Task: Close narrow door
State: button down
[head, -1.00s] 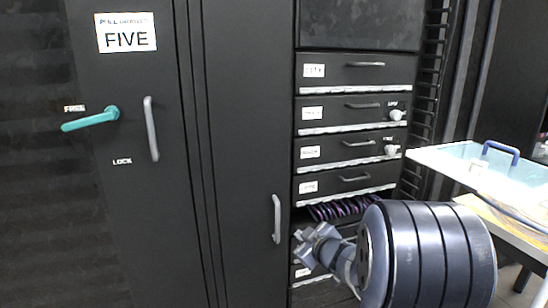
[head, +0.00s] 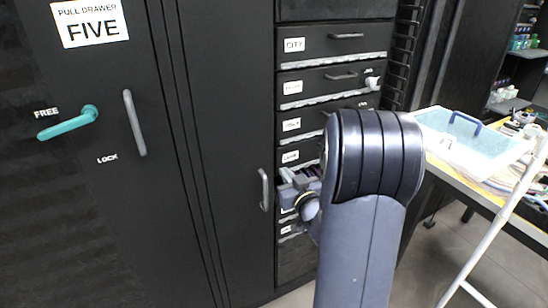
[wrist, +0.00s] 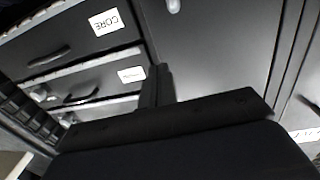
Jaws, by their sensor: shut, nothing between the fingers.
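The narrow door (head: 228,130) is a tall dark panel between the wide door labelled FIVE and the drawer stack. Its grey vertical handle (head: 264,190) is near its right edge. The door looks about flush with the cabinet front, but I cannot tell whether it is fully closed. My gripper (head: 284,188) is just right of the handle, in front of the drawer edge, apart from the handle in the picture. Its fingers (wrist: 158,84) are together and empty in the wrist view, by the seam between the drawers and the narrow door (wrist: 220,50). Contact with the door cannot be told.
The wide FIVE door (head: 90,210) has a teal lever (head: 68,123) and a grey handle (head: 134,122). Labelled drawers (head: 335,44) stand right of the narrow door, partly hidden by my arm. A cluttered workbench with a clear blue-handled box (head: 445,140) is at the right.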

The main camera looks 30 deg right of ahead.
aim_at(271, 153)
jog(key=w, duration=0.5)
jog(key=w+p, duration=0.1)
jog(key=w, duration=0.2)
jog(key=shift+w+d, duration=0.25)
jog(key=shift+w, duration=0.05)
jog(key=shift+w+d+f+b, duration=0.1)
jog(key=shift+w+f+b, duration=0.05)
jog(key=shift+w+b, duration=0.65)
jog(key=shift+w, duration=0.25)
jog(key=shift+d+r, duration=0.1)
jog(key=shift+r, duration=0.25)
